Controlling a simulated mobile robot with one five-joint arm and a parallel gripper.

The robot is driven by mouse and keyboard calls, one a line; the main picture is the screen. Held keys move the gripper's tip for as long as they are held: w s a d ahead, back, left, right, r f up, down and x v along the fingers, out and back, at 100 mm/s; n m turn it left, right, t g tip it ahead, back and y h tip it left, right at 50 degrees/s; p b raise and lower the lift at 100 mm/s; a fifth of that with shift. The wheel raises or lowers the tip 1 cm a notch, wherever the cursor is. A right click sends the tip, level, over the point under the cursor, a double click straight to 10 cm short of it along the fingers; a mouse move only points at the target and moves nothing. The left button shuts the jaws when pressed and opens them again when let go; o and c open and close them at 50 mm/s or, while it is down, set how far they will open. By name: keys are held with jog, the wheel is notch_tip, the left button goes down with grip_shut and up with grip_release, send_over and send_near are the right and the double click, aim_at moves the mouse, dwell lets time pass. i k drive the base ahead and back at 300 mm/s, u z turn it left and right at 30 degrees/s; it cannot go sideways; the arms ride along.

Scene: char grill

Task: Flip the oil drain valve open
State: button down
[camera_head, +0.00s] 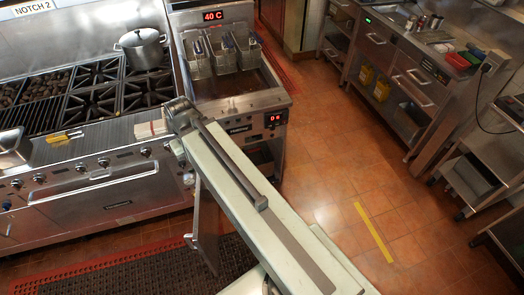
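The deep fryer (243,103) stands at the top middle, with wire baskets (224,56) in its oil well. A display above it reads 40 C, and a small red display sits on its front panel. Below the panel is a dark opening (261,156), partly covered by my arm. A tall metal panel (207,225), which looks like the opened fryer door, stands left of my arm. I cannot make out the oil drain valve. My arm reaches from the bottom right up to the fryer's left front corner. My gripper cannot be seen.
A range (105,190) with burners and a pot (142,47) stands at left. A dark floor mat (150,268) lies in front of it. Steel counters and shelves (400,75) line the right. The tiled floor between has a yellow strip (373,231) and is otherwise clear.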

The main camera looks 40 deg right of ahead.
aim_at(254, 149)
jog(key=z, duration=2.1)
jog(key=i, duration=0.75)
jog(key=u, duration=1.6)
jog(key=i, duration=1)
jog(key=z, duration=0.1)
